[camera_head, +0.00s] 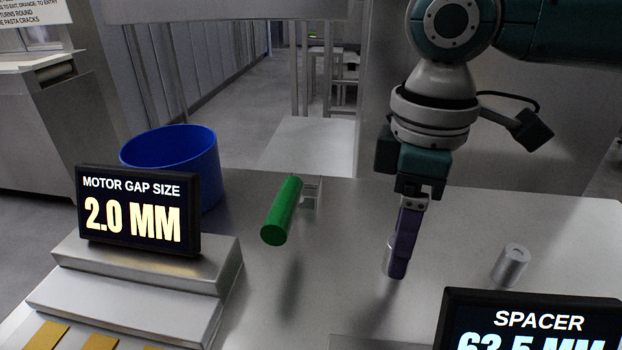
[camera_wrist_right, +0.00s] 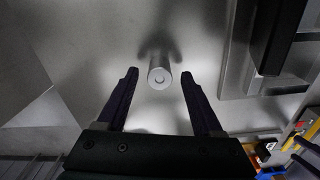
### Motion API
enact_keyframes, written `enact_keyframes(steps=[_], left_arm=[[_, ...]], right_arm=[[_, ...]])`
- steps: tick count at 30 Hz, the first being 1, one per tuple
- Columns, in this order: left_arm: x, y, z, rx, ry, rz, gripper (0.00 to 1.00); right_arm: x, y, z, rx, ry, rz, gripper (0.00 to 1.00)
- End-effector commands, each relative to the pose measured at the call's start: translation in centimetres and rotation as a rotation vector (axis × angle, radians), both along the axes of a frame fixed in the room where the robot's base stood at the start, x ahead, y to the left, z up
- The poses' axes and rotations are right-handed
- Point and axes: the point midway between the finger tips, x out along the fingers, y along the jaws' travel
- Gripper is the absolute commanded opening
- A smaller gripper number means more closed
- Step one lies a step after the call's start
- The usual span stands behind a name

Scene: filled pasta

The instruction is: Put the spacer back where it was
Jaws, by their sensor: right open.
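A short silver cylinder, which looks like a spacer (camera_head: 388,264), stands on the metal table, partly hidden behind my right gripper (camera_head: 402,276). In the right wrist view a silver cylinder (camera_wrist_right: 159,76) with a round mark in its end lies just beyond and between the fingertips of my right gripper (camera_wrist_right: 160,78), apart from both fingers. The gripper is open, pointing down, and holds nothing. A second silver cylinder (camera_head: 511,266) with a hole in its top stands further right. Which of the two is the task's spacer, I cannot tell. My left gripper is not in view.
A display (camera_head: 528,320) headed SPACER stands at the front right, its number partly cut off. A MOTOR GAP SIZE display (camera_head: 138,213) reading 2.0 MM sits on a metal step at left. A green cylinder (camera_head: 282,210) and a blue bin (camera_head: 172,160) are behind. Table between the silver cylinders is clear.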

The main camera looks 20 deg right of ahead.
Motion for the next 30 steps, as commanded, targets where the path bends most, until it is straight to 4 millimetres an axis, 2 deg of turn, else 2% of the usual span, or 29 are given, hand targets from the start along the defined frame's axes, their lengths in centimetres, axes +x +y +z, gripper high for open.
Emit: enact_keyframes(steps=[1, 6, 12, 17, 26, 30], left_arm=[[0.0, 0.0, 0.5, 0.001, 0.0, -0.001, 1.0], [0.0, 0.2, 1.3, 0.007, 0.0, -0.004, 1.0], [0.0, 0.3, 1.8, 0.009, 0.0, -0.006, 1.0], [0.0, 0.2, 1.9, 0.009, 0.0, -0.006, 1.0], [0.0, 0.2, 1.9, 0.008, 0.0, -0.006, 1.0], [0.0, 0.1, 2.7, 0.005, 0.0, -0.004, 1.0]], right_arm=[[0.1, 0.0, 1.5, 0.002, -0.005, 0.0, 0.68], [0.1, 0.0, 5.5, 0.002, -0.005, 0.0, 0.68], [0.1, 0.0, 8.8, 0.002, -0.003, -0.002, 0.68], [0.1, 0.0, 9.8, 0.001, -0.001, -0.002, 0.68], [0.0, 0.0, 9.8, 0.001, 0.0, -0.001, 0.68], [-0.5, 1.3, 9.5, 0.017, -0.006, 0.025, 0.68]])
